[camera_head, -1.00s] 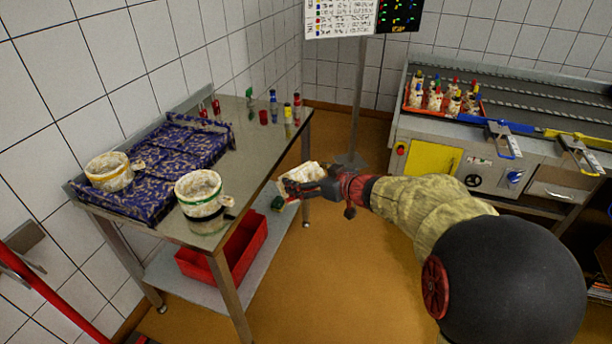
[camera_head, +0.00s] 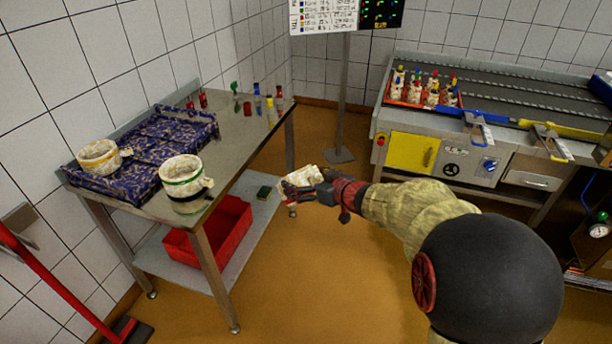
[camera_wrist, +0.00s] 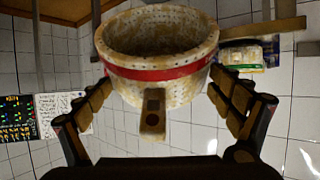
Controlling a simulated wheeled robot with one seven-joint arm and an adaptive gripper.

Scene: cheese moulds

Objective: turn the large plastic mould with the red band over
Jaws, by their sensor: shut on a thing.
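The large mould with the red band (camera_wrist: 160,73) is off-white, perforated and stained. In the wrist view it sits between the fingers of my gripper (camera_wrist: 160,105), which is shut on its sides. Its open, hollow side faces the top of that picture and its lug (camera_wrist: 153,112) points towards the camera. In the head view the mould (camera_head: 303,175) is small and partly hidden by my gripper (camera_head: 300,190). It is held in the air right of the steel table (camera_head: 240,128), clear of it. Its exact tilt there is hard to tell.
A red crate (camera_head: 215,232) is on the lower shelf. A conveyor machine (camera_head: 440,150) stands behind right. Open floor lies between.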

